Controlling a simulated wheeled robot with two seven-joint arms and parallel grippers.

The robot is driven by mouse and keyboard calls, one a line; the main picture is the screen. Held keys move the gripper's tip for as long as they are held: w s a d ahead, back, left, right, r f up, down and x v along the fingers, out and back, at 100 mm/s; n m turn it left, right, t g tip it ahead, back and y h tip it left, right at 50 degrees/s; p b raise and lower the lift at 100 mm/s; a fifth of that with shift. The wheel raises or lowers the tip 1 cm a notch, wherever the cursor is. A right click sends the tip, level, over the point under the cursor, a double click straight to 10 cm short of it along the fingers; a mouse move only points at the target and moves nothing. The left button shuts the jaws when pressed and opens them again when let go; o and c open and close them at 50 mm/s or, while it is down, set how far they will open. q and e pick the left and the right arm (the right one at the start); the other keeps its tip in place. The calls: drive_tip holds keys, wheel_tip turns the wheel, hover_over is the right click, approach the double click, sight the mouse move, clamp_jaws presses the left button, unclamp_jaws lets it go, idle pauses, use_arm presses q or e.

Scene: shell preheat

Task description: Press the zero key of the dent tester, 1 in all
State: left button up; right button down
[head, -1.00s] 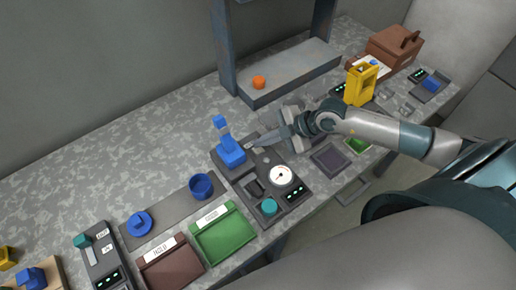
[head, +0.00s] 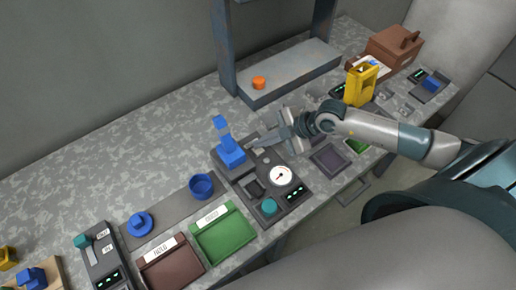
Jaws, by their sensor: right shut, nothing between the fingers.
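The dent tester (head: 240,181) is a dark panel on the speckled bench near the middle. It carries a blue lever-like part (head: 229,152), a white dial (head: 281,176), a teal knob (head: 269,207) and a small green-lit display (head: 295,194). Small keys sit near its far end, but their labels are too small to read, so I cannot tell which is the zero key. My right gripper (head: 257,142) is shut and empty, its fingers pointing left over the tester's far end, just right of the blue part. I cannot tell whether the tips touch anything. My left gripper is out of view.
A green tray (head: 224,240) and a brown tray (head: 172,272) lie at the front. A blue cup (head: 201,187) stands left of the tester. A grey metal frame (head: 290,75) holding an orange piece (head: 259,82) stands behind. A yellow part (head: 360,84) stands beyond my right forearm.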

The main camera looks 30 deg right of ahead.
sight(262, 151)
drive_tip(key=shift+f, duration=0.7)
idle(1.1)
drive_tip(key=shift+r, duration=0.15)
drive_tip(key=shift+r+p, duration=0.75)
drive_tip(key=shift+p, duration=0.5)
wheel_tip(262, 151, up, 5)
drive_tip(key=p, duration=0.6)
idle(0.7)
